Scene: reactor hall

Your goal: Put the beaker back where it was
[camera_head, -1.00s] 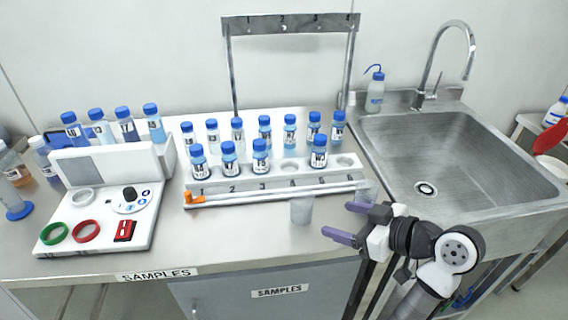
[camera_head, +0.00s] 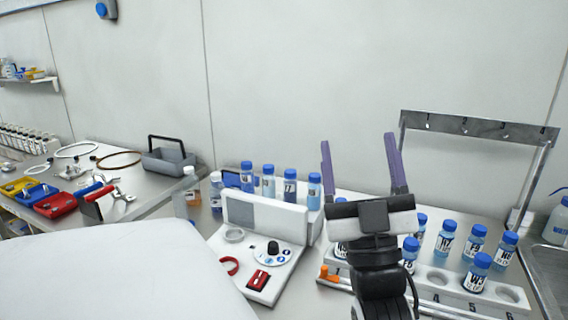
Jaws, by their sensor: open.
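No beaker shows in the current view. A small pale beaker stood on the bench in front of the bottle rack a second ago, and that spot is now outside the picture. My gripper (camera_head: 360,147) is raised in the middle, its two purple fingers wide apart and pointing up, with nothing between them. The white bottle rack (camera_head: 462,302) with numbered places is at the lower right, partly hidden by my arm. Blue-capped bottles (camera_head: 477,275) stand in and behind it, and some places are empty.
A white instrument (camera_head: 264,218) with a red ring (camera_head: 229,266) is left of my arm, with blue-capped bottles behind it. An orange-tipped rod lies before the rack. A metal hook frame (camera_head: 480,127) stands behind the rack. A grey toolbox (camera_head: 168,158) and coloured tools lie left.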

